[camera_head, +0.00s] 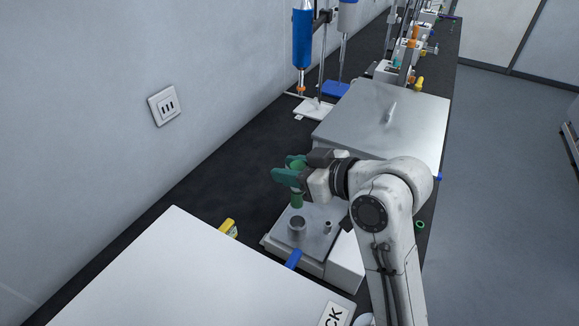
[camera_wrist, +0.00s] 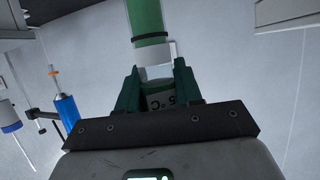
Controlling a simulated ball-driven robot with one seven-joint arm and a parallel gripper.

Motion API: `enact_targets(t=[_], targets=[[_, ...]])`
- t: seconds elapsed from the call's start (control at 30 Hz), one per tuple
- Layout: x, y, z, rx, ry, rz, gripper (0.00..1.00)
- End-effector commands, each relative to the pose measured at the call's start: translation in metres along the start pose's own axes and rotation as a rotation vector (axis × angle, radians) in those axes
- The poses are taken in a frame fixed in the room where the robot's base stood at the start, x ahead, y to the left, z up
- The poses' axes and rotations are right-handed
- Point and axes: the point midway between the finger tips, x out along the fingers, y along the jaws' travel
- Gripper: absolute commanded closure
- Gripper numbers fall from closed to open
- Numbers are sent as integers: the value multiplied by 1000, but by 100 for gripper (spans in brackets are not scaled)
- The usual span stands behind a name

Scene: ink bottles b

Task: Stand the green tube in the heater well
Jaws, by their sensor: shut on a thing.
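The green tube (camera_head: 297,200) is held roughly upright between the teal fingers of my gripper (camera_head: 289,171), with its lower part showing below them. In the wrist view the tube (camera_wrist: 148,20) has a dark ring and a pale band, and the fingers (camera_wrist: 157,82) close on either side of it. The heater well (camera_head: 297,228) is a round grey metal collar on the heater's plate (camera_head: 314,243). The tube's lower end shows just above the well in the head view, with a small gap. How exactly it lines up in depth I cannot tell.
A smaller metal socket (camera_head: 328,227) stands right of the well. A white board (camera_head: 190,270) fills the near left, with a yellow object (camera_head: 229,227) by its edge. A large grey box (camera_head: 375,118) stands behind my gripper. Dark bench (camera_head: 215,175) is clear to the left.

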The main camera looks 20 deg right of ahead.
Motion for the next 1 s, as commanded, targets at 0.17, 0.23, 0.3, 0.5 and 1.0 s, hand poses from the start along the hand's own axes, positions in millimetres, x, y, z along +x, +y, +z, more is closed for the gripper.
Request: enact_targets(t=[0.17, 0.23, 0.3, 0.5, 1.0], targets=[[0, 0, 3, 1, 0, -1, 95], [2, 0, 7, 1, 0, -1, 95], [4, 0, 12, 1, 0, -1, 95], [10, 0, 28, 0, 0, -2, 95], [18, 0, 46, 0, 1, -1, 95]])
